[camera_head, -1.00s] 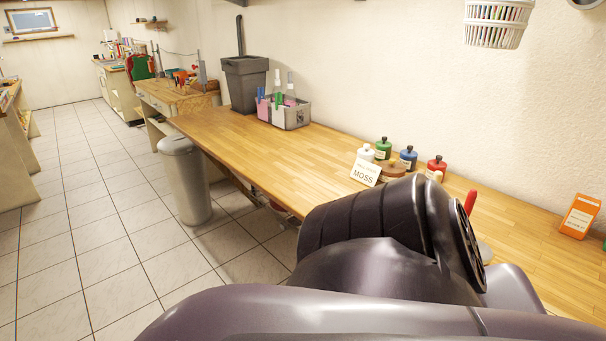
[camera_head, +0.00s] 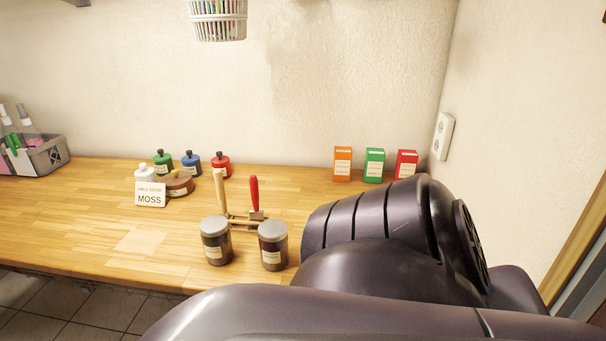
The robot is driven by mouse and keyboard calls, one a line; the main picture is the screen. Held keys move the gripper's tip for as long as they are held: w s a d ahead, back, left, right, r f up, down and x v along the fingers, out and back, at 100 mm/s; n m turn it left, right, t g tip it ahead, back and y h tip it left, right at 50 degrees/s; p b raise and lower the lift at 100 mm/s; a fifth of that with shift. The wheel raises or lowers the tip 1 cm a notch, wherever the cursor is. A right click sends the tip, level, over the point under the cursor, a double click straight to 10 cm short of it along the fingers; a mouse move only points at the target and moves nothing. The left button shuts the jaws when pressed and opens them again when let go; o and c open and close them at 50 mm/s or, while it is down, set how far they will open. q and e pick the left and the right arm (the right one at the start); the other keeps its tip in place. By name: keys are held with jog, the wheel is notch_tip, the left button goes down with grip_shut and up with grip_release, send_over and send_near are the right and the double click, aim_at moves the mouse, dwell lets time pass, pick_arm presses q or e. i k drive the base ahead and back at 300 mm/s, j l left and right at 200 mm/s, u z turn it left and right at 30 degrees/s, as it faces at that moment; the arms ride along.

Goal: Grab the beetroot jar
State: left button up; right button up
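Two lidded glass jars with grey lids and pale labels stand upright on the wooden worktop near its front edge. The left jar (camera_head: 216,241) has dark contents. The right jar (camera_head: 273,246) has dark reddish-brown contents and stands close to my dark arm. The labels are too small to read, so I cannot tell which jar is the beetroot. Neither gripper is in view; only large dark arm parts of mine fill the lower right and hide part of the worktop.
Behind the jars are a wooden-handled tool (camera_head: 220,192) and a red-handled tool (camera_head: 254,194). Several small bottles and a MOSS card (camera_head: 150,195) stand left. Orange (camera_head: 342,164), green (camera_head: 374,166) and red (camera_head: 405,165) boxes stand by the wall.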

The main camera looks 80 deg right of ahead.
aim_at(273, 234)
jog(key=z, duration=2.3)
jog(key=j, duration=1.15)
jog(key=i+z, duration=0.05)
jog(key=i, duration=0.05)
